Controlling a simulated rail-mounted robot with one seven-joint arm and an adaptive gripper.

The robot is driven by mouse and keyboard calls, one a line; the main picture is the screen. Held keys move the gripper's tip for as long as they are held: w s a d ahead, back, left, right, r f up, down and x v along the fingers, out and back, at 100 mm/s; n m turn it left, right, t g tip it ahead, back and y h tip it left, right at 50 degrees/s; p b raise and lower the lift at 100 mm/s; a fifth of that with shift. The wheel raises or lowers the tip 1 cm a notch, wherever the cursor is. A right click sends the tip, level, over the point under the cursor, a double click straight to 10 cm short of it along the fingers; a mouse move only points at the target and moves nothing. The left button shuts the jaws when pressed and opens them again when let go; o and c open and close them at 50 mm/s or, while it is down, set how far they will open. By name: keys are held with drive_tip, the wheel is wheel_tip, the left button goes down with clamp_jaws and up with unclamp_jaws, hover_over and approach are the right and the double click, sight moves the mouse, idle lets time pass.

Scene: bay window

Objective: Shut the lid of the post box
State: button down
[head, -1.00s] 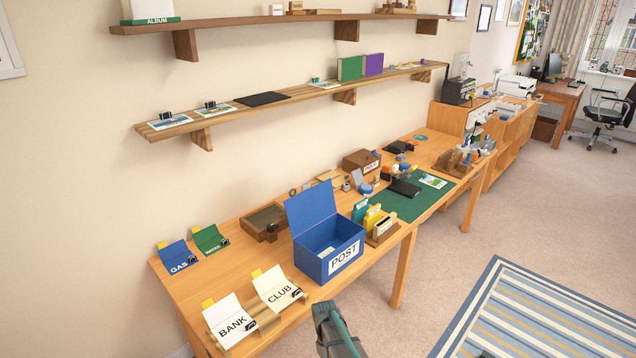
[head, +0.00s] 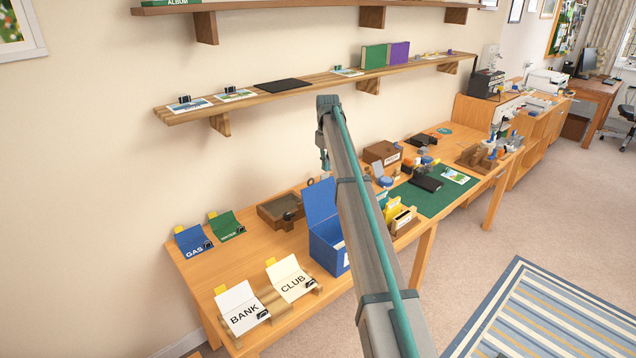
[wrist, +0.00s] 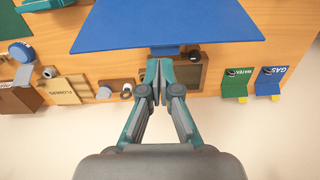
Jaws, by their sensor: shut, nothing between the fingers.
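The blue post box (head: 325,248) stands on the long wooden desk, partly hidden behind my arm. Its lid (head: 319,208) stands open, raised on the wall side. In the wrist view the lid (wrist: 170,25) is a large blue panel at the top. My gripper (wrist: 154,80) is shut and empty, its fingertips just beyond the lid's edge in that picture. I cannot tell whether they touch it. In the head view the gripper (head: 325,160) hangs at the arm's end, above the lid; its fingers are small there.
A brown tray (head: 279,210) lies behind the box, toward the wall. BANK (head: 242,308) and CLUB (head: 289,279) folders stand to the left on wooden rests. A wooden shelf (head: 300,88) runs along the wall above.

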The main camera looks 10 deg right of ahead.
drive_tip(key=w+a+r, duration=0.3)
drive_tip(key=w, duration=0.1)
wheel_tip(320, 180, down, 9)
drive_tip(key=s+d+p, duration=0.1)
drive_tip(key=s+p, duration=0.1)
drive_tip(key=p, duration=0.3)
drive_tip(key=shift+r+t, duration=0.2)
drive_tip(key=shift+t, duration=0.1)
drive_tip(key=shift+s+d, duration=0.1)
drive_tip(key=shift+s, duration=0.15)
